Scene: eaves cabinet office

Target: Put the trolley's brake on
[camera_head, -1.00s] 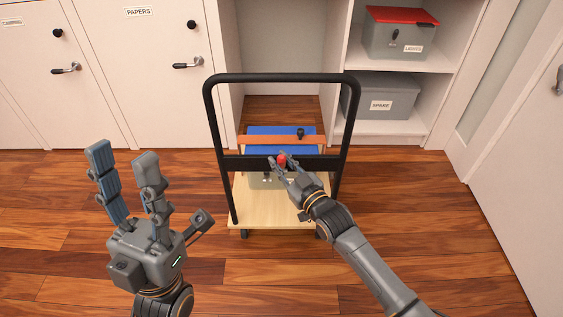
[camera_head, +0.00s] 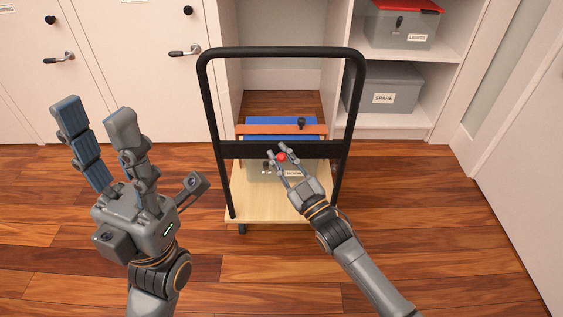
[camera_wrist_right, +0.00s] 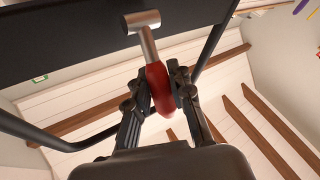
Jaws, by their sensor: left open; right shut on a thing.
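The trolley has a black tubular handle frame (camera_head: 208,110) with a flat crossbar (camera_head: 240,149) and a pale wooden deck (camera_head: 245,205). A lever with a red grip (camera_head: 282,157) shows at the crossbar's lower edge. In the right wrist view the red grip (camera_wrist_right: 158,90) sits on a metal stem with a cylindrical end, below the dark bar. My right gripper (camera_head: 277,152) is shut on the red grip, one finger on each side. My left gripper (camera_head: 95,108) is open and empty, raised to the left of the trolley. The wheels are mostly hidden.
A grey labelled box (camera_head: 258,172) sits on the deck. Behind it are a blue surface (camera_head: 270,122) and a brown bar (camera_head: 262,130) with a black knob. White cabinets (camera_head: 130,90) and a shelf with grey bins (camera_head: 380,85) stand behind. Wooden floor is clear on both sides.

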